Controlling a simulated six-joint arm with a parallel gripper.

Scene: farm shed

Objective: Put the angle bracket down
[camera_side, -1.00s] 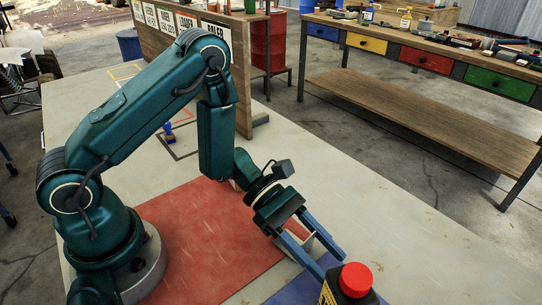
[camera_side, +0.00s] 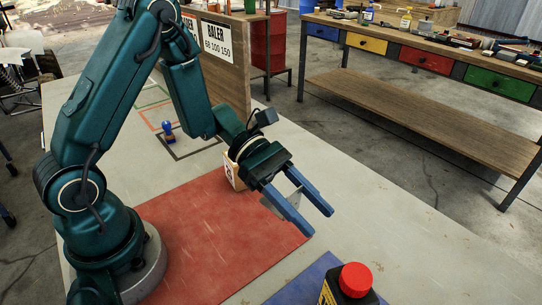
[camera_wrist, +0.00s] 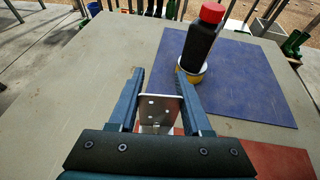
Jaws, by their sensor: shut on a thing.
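My gripper (camera_side: 295,207) is shut on the angle bracket (camera_side: 282,201), a grey metal piece that shows between the two blue fingers. In the wrist view the bracket (camera_wrist: 160,107) is a pale plate with several holes, and the fingers (camera_wrist: 158,85) lie along its two sides. In the side view the gripper is above the right part of the red mat (camera_side: 215,225), with the bracket held off the surface.
A wooden block (camera_side: 233,172) and a blue stamp-like object (camera_side: 168,132) are behind the gripper. The grey tabletop to the right is clear.

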